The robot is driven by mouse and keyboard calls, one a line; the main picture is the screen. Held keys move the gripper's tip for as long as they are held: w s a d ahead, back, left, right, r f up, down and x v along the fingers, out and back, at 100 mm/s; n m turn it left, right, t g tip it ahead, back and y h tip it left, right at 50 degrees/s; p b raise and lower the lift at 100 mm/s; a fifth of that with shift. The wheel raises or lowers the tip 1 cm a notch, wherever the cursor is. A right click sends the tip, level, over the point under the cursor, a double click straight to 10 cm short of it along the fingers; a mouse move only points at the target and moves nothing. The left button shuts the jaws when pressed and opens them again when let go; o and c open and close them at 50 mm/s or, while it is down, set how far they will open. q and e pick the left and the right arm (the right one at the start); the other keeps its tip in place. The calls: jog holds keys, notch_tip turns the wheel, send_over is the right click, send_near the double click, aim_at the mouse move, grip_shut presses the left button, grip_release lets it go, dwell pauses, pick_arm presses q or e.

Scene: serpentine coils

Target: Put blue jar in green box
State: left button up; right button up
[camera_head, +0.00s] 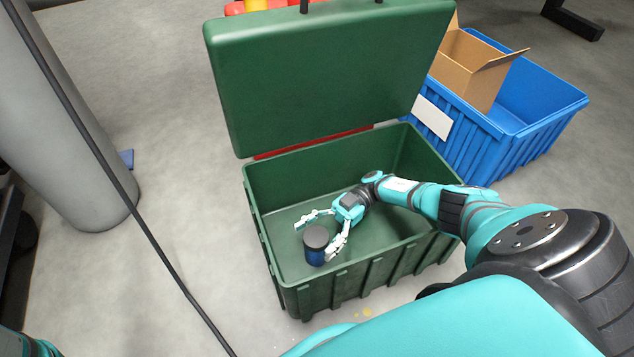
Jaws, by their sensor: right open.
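The green box (355,277) stands on the floor with its lid (325,75) raised at the back. The blue jar (316,256) with a dark lid is inside the box near the front left wall and looks upright. My right gripper (318,232) is open inside the box. Its fingers are spread at the jar, one behind it and one at its right side. I cannot tell whether a finger touches the jar. Only a bit of my left arm shows in the bottom left corner; its gripper is out of view.
A blue crate (540,125) with an open cardboard box (470,68) in it stands right of the green box. A grey column (60,130) stands at the left. Red and yellow items show behind the lid.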

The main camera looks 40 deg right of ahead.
jog(key=shift+r, duration=0.2)
jog(key=w+d+b, duration=0.1)
jog(key=d+b, duration=0.1)
jog(key=d, duration=0.5)
jog(key=shift+d, duration=0.2)
